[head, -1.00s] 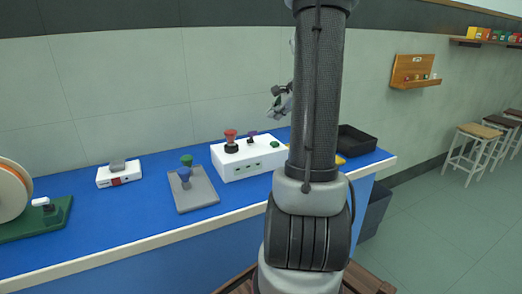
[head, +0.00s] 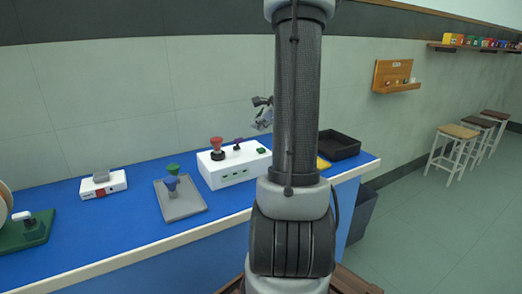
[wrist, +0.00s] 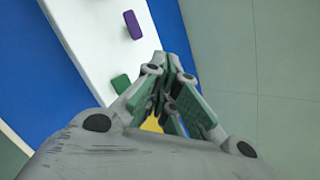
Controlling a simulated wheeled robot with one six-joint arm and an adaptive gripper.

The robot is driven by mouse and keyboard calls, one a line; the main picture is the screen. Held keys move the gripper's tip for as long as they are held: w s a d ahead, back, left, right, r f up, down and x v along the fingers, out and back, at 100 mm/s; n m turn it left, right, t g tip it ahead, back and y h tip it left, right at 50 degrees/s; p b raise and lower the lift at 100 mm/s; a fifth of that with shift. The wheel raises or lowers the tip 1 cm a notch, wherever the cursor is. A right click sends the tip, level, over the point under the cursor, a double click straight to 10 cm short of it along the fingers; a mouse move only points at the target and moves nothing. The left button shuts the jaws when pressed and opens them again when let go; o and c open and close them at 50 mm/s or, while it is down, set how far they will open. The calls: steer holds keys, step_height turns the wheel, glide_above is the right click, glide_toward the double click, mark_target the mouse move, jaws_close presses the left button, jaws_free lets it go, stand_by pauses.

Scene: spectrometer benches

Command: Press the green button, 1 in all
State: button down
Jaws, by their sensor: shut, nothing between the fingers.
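The green button (head: 264,151) is a small green block on the top right of a white box (head: 225,175). It also shows in the wrist view (wrist: 121,83), on the white top left of my fingers. My gripper (head: 262,118) is above the right part of the box, apart from it, partly hidden behind my arm in the head view. In the wrist view my gripper's fingers (wrist: 174,62) are shut together with nothing between them.
The box also bears a red knob (head: 216,146) and a small purple part (wrist: 132,25). A grey plate (head: 181,203) with a green-and-blue piece stands left on the blue bench (head: 110,235). A black tray (head: 340,147) is right of my arm; the wall is behind.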

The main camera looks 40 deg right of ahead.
steer(key=shift+f, duration=2.85)
steer(key=shift+f, duration=0.4)
steer(key=shift+f, duration=0.5)
steer(key=shift+r, duration=0.95)
steer(key=shift+r, duration=2.5)
